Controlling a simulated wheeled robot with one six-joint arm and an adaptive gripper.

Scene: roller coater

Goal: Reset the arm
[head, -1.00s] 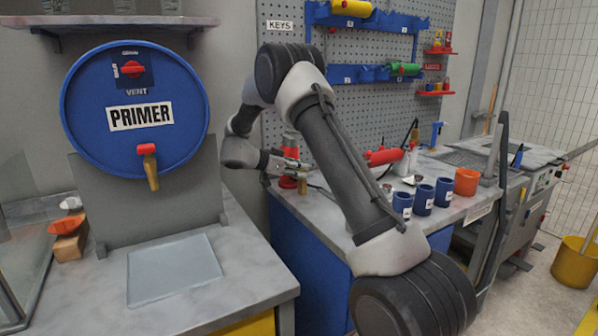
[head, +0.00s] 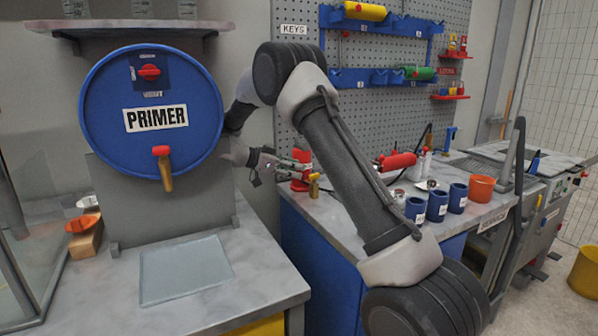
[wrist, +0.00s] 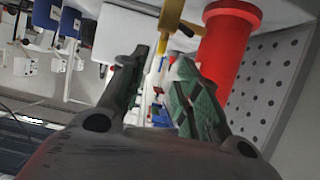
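My arm reaches across the head view, and my gripper (head: 282,166) is above the left end of the grey-topped workbench (head: 340,215). Its fingers point right, toward a red cylindrical part (head: 301,170) and a small brass fitting (head: 314,186). In the wrist view my gripper (wrist: 162,62) has its two fingers apart, with no object visibly held between them. The red part (wrist: 228,45) and the brass fitting (wrist: 170,18) show just beyond the fingertips. Whether a finger touches them is unclear.
The blue PRIMER drum (head: 150,95) with its brass tap (head: 163,168) stands close left of my wrist. A pegboard (head: 300,50) rises behind the bench. Blue cups (head: 437,206) and an orange cup (head: 481,188) stand right of my forearm.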

